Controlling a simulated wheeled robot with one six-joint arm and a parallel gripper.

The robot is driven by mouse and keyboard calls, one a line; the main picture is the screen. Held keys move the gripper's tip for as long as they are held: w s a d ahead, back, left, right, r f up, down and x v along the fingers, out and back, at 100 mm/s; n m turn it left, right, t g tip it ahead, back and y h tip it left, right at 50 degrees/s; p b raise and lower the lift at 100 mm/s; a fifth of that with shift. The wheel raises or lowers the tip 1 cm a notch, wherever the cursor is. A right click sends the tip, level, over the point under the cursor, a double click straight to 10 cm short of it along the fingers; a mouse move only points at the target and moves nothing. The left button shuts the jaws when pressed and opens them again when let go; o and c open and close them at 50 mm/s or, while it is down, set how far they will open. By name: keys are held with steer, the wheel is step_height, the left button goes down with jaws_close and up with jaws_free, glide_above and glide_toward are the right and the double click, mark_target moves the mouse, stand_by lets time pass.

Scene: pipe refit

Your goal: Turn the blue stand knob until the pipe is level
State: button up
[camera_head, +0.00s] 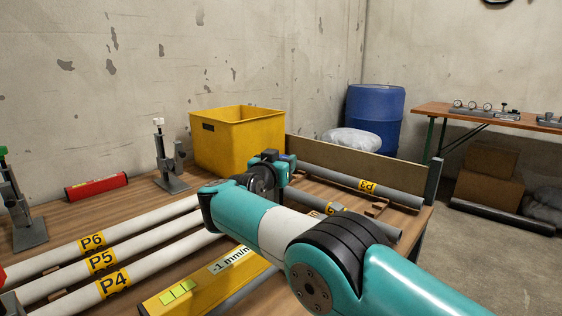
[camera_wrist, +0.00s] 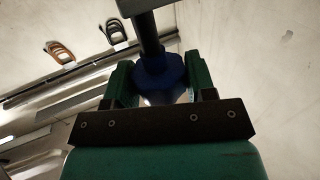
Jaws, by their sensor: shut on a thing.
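The blue stand knob (camera_wrist: 162,75) is between the two green fingers of my gripper (camera_wrist: 160,88) in the wrist view. The fingers are shut on it, one on each side, and a dark shaft runs up from it. In the head view my gripper (camera_head: 282,166) is at the far side of the table, and my arm hides most of the knob and its stand. A yellow level (camera_head: 205,283) in front shows "-1 mm/m" on its display, with a grey pipe partly visible beside it. I cannot tell the pipe's tilt by eye.
White pipes marked P6 (camera_head: 92,244), P5 and P4 lie at left. A yellow bin (camera_head: 240,140) and a P3 pipe (camera_head: 365,185) are close to my gripper.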

stand_by(0.3)
steer(key=o, duration=0.9)
steer(key=shift+w+d, duration=0.1)
steer(key=v, duration=1.2)
